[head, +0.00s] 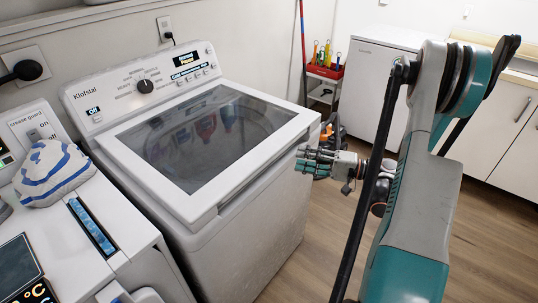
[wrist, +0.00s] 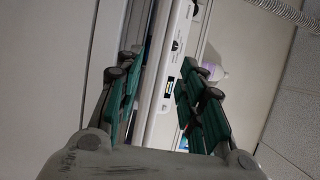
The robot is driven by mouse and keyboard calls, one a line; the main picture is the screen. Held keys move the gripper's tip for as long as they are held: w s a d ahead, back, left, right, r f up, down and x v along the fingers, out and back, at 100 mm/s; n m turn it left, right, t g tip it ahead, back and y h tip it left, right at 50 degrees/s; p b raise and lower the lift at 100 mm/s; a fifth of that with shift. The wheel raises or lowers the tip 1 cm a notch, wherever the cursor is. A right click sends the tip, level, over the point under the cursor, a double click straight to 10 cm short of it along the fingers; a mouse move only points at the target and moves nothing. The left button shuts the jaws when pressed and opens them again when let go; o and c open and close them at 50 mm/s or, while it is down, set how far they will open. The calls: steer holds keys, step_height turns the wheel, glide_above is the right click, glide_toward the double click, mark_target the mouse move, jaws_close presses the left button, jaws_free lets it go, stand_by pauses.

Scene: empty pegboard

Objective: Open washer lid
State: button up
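The white top-loading washer (head: 250,215) stands at the centre of the head view. Its lid (head: 205,135), a dark glass pane in a white frame, is shut flat on top. The washer's control panel (head: 145,85) with a black knob rises behind the lid. My gripper (head: 300,160) is just right of the lid's front right edge, at about the height of the washer's top in the picture, with no visible contact. In the wrist view the two green-padded fingers of my gripper (wrist: 160,80) are spread apart with nothing between them. A sideways white panel with a knob (wrist: 175,45) shows beyond them.
Left of the washer is another white appliance (head: 140,245) with a striped cloth (head: 50,172) on it.

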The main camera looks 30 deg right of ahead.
mark_target(278, 154)
steer(key=x, duration=1.1)
steer(key=shift+w+a+b, duration=0.2)
steer(key=shift+a+b, duration=0.1)
steer(key=shift+b, duration=0.1)
steer(key=shift+r, duration=0.1)
jaws_close()
